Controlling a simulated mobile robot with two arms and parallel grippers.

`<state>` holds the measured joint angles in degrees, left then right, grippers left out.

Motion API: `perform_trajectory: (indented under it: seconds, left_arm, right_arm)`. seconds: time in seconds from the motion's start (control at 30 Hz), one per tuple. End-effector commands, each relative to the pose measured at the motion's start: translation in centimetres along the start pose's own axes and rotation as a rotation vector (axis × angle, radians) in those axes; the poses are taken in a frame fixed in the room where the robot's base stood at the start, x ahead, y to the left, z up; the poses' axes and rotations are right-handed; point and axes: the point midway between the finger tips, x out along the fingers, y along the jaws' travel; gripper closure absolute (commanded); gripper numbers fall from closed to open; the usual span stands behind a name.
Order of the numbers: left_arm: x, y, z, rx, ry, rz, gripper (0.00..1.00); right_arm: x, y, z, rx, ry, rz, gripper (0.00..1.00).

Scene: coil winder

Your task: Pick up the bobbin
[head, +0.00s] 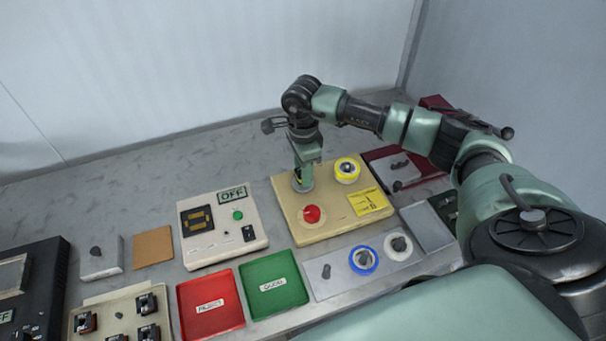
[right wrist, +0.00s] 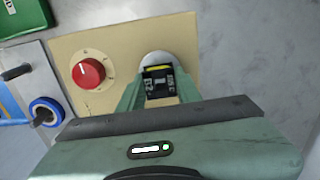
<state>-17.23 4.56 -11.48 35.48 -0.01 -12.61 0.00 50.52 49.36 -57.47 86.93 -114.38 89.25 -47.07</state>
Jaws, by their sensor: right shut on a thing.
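My right gripper (head: 301,182) points down over the beige winder board (head: 322,228). It is shut on what looks like the bobbin, low over the board. In the right wrist view, a pale round flange (right wrist: 156,58) and a yellow band of this bobbin (right wrist: 158,68) show at the fingertips. The fingers and a dark lettered part hide the rest, so I cannot tell whether it still touches the board. A yellow-and-white spool (head: 347,170) stands on the board to the right of the gripper. My left gripper is not in view.
A red knob (head: 312,214) is close in front of the gripper. A grey plate (head: 328,287) holds a blue ring (head: 363,259) and a white ring (head: 398,246). Red (head: 211,304) and green (head: 277,284) trays and an OFF panel (head: 222,243) stand left. The bench behind is clear.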

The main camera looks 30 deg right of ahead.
Motion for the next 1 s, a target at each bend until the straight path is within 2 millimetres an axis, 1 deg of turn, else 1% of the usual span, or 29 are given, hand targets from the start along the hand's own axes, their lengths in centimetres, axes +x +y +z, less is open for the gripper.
perform_trajectory:
  seconds: [0.17, 0.27, 0.4, 0.5, 0.6, 0.7, 0.8, 1.0]
  left_arm:
    - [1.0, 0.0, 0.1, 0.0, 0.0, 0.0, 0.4]
    - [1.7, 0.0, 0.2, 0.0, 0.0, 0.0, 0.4]
    - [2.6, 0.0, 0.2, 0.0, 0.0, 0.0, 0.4]
    - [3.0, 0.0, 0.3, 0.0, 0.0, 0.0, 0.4]
    - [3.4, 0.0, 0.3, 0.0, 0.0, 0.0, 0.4]
    - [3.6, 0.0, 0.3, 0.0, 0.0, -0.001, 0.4]
    - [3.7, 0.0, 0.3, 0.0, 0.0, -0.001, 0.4]
    - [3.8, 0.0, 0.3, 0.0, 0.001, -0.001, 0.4]
  right_arm:
    - [-3.1, -0.2, 0.0, -0.001, -0.002, -0.007, 1.0]
    - [-5.8, -0.2, 0.0, -0.001, -0.002, -0.01, 1.0]
    - [-10.1, -0.2, 0.0, -0.001, -0.003, -0.011, 1.0]
    - [-12.8, -0.1, 0.0, -0.001, -0.002, -0.009, 1.0]
    - [-15.1, -0.1, 0.1, -0.001, -0.002, -0.007, 1.0]
    - [-16.9, -0.1, 0.1, -0.001, -0.001, -0.006, 1.0]
    - [-18.0, 0.0, 0.0, 0.0, -0.001, -0.004, 1.0]
    - [-18.9, 0.0, 0.0, 0.0, 0.0, -0.002, 1.0]
